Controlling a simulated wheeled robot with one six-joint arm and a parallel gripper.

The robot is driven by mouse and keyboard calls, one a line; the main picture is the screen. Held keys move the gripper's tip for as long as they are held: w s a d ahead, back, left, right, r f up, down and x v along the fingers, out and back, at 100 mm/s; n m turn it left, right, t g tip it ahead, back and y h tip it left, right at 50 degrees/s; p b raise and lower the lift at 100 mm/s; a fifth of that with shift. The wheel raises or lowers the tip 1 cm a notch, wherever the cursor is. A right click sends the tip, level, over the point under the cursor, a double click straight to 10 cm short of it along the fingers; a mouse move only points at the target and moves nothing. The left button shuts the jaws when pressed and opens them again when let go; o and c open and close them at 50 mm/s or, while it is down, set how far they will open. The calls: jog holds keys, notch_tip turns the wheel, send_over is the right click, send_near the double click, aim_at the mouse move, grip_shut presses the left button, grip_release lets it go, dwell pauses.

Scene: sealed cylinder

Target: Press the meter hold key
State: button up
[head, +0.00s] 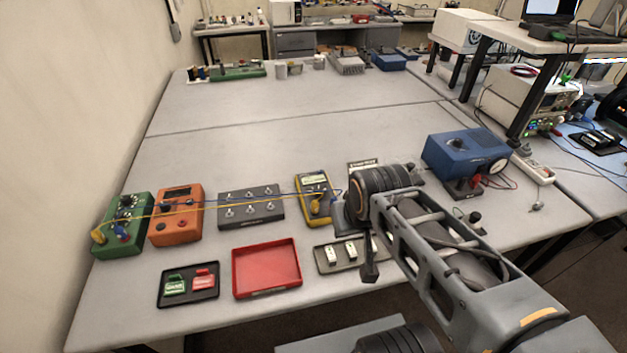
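The yellow meter (315,207) lies on the bench left of my wrist, with a small grey display at its top and leads at its lower part. Its hold key is too small to make out. My gripper (370,273) points down in front of and to the right of the meter, over the right part of a shallow grey tray (327,268). It is apart from the meter in the picture. Its fingers look dark and narrow from here, and their opening does not show. My wrist and forearm hide the bench to the right of the meter.
Left of the meter are a dark switch box (251,219), an orange unit (176,228) and a green unit (122,240), with leads strung across. A red tray (266,281) and black tray (189,300) lie in front. A blue device (462,150) stands right.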

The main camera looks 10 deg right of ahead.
grip_shut()
dwell(1.2)
